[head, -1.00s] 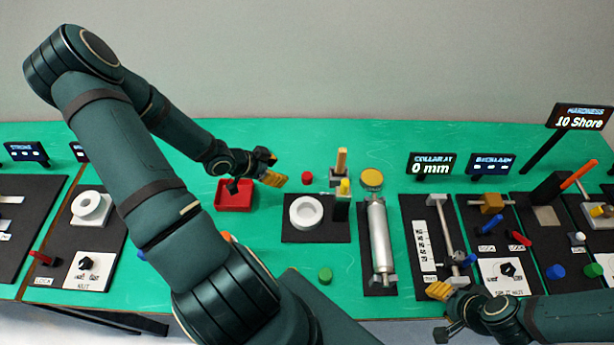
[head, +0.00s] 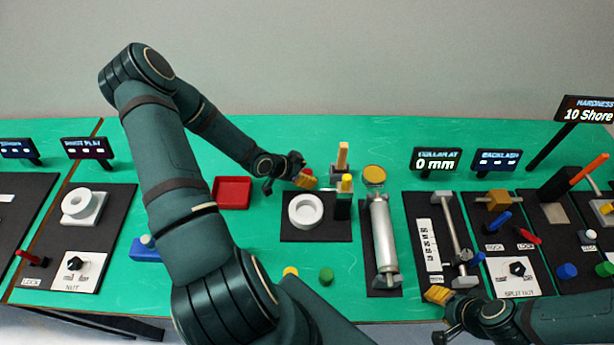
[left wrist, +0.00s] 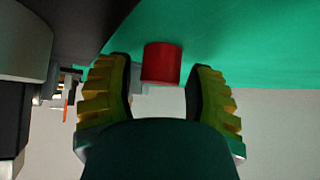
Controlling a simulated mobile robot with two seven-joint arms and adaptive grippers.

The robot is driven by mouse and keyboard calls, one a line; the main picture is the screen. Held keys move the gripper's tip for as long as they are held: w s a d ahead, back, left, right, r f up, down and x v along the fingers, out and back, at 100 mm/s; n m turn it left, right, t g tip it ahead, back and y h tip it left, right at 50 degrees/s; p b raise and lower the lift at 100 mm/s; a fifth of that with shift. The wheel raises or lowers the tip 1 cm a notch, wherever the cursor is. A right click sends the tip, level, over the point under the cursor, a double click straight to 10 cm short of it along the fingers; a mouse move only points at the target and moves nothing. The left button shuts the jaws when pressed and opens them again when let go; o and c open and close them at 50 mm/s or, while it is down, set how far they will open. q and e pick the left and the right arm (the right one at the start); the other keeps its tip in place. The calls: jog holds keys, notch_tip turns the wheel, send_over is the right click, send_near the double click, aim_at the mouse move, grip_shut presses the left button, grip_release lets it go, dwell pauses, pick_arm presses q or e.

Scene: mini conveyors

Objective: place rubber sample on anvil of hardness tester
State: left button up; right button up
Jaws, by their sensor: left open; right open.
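A small red cylinder, possibly the rubber sample, stands on the green bench; it shows in the left wrist view (left wrist: 161,63) between my two open fingertips. In the head view, my left gripper (head: 303,180) is at this cylinder and mostly covers it. Whether the fingers touch it cannot be told. The hardness display (head: 588,108) reads 10 Shore at the far right. Below it is a dark device with an orange lever (head: 588,170) and a grey plate (head: 557,213); I cannot tell if the plate is the anvil. My right gripper (head: 437,295) is open and empty at the front right.
A red tray (head: 232,181) lies left of my left gripper. A white ring (head: 292,212) sits on a dark mat with upright posts close by. A silver cylinder device (head: 381,240) stands to the right. Yellow (head: 290,271) and green (head: 326,277) cylinders stand in front.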

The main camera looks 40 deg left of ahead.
pick_arm(q)
jog(key=shift+w+d+f, duration=0.1)
jog(key=shift+w+f, duration=0.15)
jog(key=shift+f, duration=0.05)
jog(key=c, duration=0.9)
jog(key=shift+r, duration=0.1)
grip_shut()
